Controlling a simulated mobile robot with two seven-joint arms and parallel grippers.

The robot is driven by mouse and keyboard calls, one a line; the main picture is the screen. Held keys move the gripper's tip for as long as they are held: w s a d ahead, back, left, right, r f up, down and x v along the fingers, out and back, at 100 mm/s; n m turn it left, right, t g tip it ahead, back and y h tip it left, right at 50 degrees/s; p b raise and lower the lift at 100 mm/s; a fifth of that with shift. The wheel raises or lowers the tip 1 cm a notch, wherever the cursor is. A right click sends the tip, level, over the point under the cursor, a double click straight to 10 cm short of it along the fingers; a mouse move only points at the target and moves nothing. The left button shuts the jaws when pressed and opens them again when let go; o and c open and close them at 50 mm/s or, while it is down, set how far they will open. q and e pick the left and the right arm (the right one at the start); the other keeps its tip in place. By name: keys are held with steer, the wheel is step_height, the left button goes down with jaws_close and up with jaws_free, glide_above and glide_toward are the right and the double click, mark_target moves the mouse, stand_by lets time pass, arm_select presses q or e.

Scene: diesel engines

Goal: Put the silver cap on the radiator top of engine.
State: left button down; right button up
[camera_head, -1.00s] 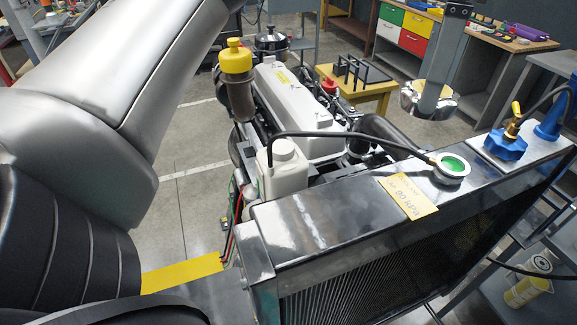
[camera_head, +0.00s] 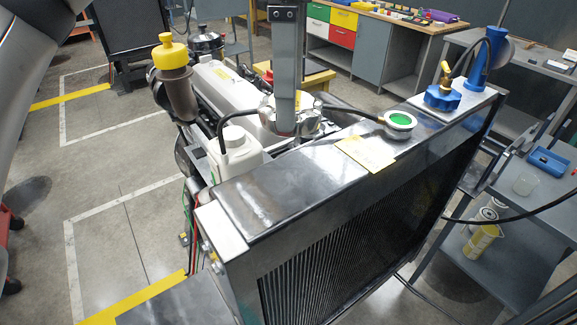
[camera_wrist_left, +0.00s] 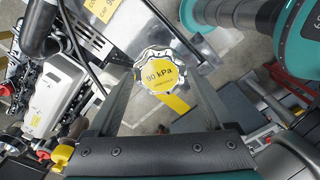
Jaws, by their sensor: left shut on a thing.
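The silver cap (camera_head: 308,122) hangs in my left gripper (camera_head: 285,128), above the far edge of the radiator top (camera_head: 290,180) in the head view. In the left wrist view the silver cap (camera_wrist_left: 160,72), with a scalloped rim and yellow "90 kPa" label, sits between the two fingers of the left gripper (camera_wrist_left: 160,85). The radiator's filler neck (camera_head: 399,122), a pale ring with a green inside, is uncovered, to the right of the cap. The cap is apart from the neck. My right gripper is not in view.
A yellow label (camera_head: 366,153) lies on the radiator top beside the neck. A blue fitting (camera_head: 442,97) stands at its right end. A white reservoir (camera_head: 237,160) and a yellow-topped canister (camera_head: 172,75) stand at left. A thin black hose runs to the neck.

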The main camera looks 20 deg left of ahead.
arm_select(q)
step_height(320, 180, down, 5)
steer(key=shift+f, duration=0.1)
step_height(320, 180, down, 5)
stand_by(0.3)
steer(key=shift+f+b, duration=0.15)
steer(key=shift+b, duration=0.15)
jaws_free()
